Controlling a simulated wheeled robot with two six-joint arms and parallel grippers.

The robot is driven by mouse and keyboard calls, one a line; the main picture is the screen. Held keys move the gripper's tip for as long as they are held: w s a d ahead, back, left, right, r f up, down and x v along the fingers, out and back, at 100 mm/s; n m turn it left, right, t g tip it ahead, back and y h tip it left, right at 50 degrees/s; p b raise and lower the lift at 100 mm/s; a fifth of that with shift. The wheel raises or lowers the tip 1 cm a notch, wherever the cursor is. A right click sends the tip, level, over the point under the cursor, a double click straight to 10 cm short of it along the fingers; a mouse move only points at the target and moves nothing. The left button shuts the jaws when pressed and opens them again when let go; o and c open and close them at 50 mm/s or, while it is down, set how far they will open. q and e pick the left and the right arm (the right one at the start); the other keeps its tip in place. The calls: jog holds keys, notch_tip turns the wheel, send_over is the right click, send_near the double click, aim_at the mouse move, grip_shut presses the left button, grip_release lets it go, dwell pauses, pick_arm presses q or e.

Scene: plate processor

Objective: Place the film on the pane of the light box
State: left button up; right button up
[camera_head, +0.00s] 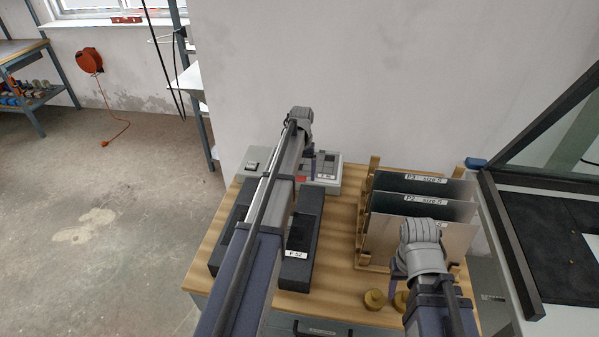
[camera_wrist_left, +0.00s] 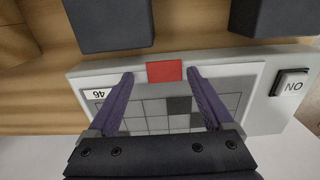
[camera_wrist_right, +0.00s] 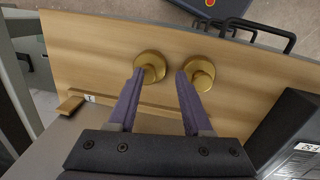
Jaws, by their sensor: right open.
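The light box (camera_head: 337,182) is a pale grey box at the back of the wooden table; its pane (camera_wrist_left: 160,128) fills much of the left wrist view. A sheet of grey squares (camera_wrist_left: 180,105) with a red tab (camera_wrist_left: 164,71) and a label reading 46 lies over the pane; it looks like the film, but I cannot tell for sure. My left gripper (camera_wrist_left: 163,73) is open above it, one finger either side of the red tab. My right gripper (camera_wrist_right: 161,74) is open and empty above two brass knobbed weights (camera_wrist_right: 149,67).
A black two-bar holder (camera_head: 297,263) labelled F 52 stands left of centre, partly hidden by my left arm. A glass-lidded frame (camera_head: 512,250) borders the table on the right. Bare wood lies between holder and rack.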

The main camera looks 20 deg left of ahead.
notch_tip(320, 180, up, 13)
jog(key=p, duration=1.2)
jog(key=shift+p, duration=0.4)
